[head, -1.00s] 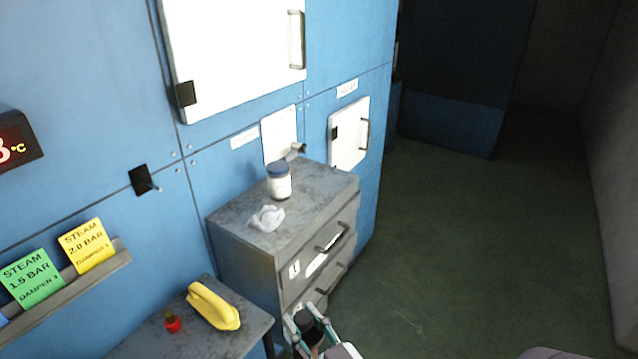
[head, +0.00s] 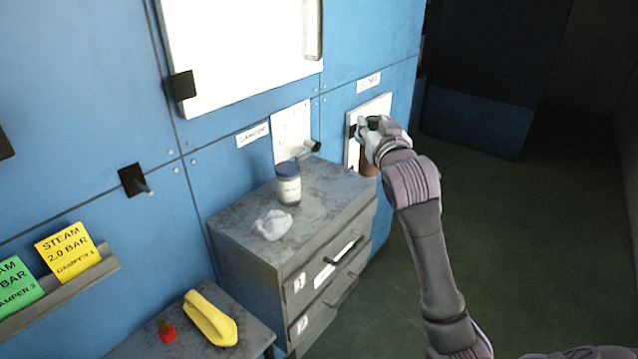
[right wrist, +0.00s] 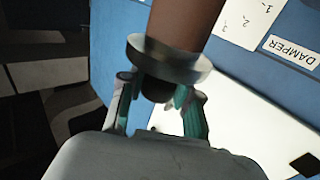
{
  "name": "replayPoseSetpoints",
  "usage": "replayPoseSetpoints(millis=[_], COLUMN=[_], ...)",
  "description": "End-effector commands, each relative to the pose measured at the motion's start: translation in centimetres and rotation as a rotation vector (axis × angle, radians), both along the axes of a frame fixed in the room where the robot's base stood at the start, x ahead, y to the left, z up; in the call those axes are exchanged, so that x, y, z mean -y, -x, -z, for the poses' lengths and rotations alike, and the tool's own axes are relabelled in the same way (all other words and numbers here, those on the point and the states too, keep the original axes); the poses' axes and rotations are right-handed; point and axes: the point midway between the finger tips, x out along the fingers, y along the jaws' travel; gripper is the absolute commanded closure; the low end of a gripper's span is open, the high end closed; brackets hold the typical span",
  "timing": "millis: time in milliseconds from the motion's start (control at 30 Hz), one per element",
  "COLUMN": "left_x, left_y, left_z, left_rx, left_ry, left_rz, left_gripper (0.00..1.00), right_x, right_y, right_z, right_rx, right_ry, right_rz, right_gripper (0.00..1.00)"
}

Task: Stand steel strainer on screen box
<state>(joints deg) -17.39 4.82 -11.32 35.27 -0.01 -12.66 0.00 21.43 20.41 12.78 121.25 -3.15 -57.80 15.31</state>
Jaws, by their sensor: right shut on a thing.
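My right gripper (head: 368,128) is raised beside the white door (head: 358,118) on the blue wall, right of the drawer cabinet. In the right wrist view my right gripper (right wrist: 158,108) is shut on the dark knob of a piece with a shiny steel collar (right wrist: 170,62) and a brown cylinder (right wrist: 185,22). It looks like the steel strainer. In the head view its brown part (head: 368,163) hangs below the fingers, partly hidden by the hand. I cannot tell for sure which thing is the screen box. My left gripper is out of view.
A grey drawer cabinet (head: 240,226) holds a blue-lidded jar (head: 288,186) and a white cloth (head: 271,225). A lower table (head: 165,350) holds a yellow object (head: 211,318) and a red one (head: 167,331). Open floor (head: 480,230) lies to the right.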

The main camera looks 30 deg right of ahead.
Motion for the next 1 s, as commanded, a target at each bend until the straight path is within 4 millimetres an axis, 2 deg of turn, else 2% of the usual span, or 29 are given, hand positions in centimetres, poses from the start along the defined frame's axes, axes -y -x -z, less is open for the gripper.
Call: replayPoseSetpoints(millis=[300, 500, 667, 833, 1000], left_x=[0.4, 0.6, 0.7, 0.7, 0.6], left_y=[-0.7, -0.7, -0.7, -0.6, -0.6], left_z=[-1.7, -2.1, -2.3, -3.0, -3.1], left_rx=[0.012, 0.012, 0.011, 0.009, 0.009], left_ry=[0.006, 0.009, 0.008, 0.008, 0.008], left_rz=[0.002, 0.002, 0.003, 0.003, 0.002], left_gripper=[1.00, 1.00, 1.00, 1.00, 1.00], right_x=[-0.2, -0.2, -0.3, -0.3, -0.2], right_y=[-7.1, -10.1, -10.7, -10.7, -10.7], right_z=[4.0, 5.9, 6.7, 9.3, 10.3], right_rx=[-0.001, 0.002, 0.002, -0.002, 0.004], right_ry=[-0.003, 0.000, 0.000, -0.001, 0.002], right_rz=[-0.001, -0.001, -0.002, -0.001, -0.002], right_gripper=[1.00, 1.00, 1.00, 1.00, 1.00])
